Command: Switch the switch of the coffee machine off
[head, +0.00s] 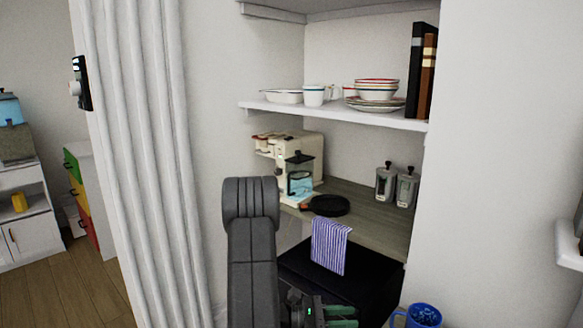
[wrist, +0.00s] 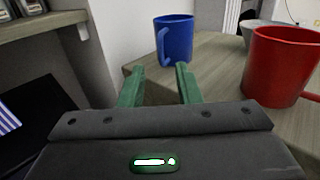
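The cream coffee machine (head: 310,147) stands on the wooden shelf in the alcove in the head view, with a glass carafe (head: 300,185) in its front. Its switch is too small to make out. My gripper (head: 322,312) is low in the head view, below and in front of that shelf, partly hidden by my arm. In the wrist view my gripper's green fingers (wrist: 160,72) are apart with nothing between them. They point toward a blue mug (wrist: 178,42) on a wooden surface. The coffee machine is not in the wrist view.
A black pan (head: 328,206), a striped cloth (head: 330,245) and two canisters (head: 386,182) are on or near the machine's shelf (head: 372,222). A black box (head: 360,282) sits below. Dishes stand on the upper shelf (head: 340,113). A red mug (wrist: 278,68) stands right of the blue one.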

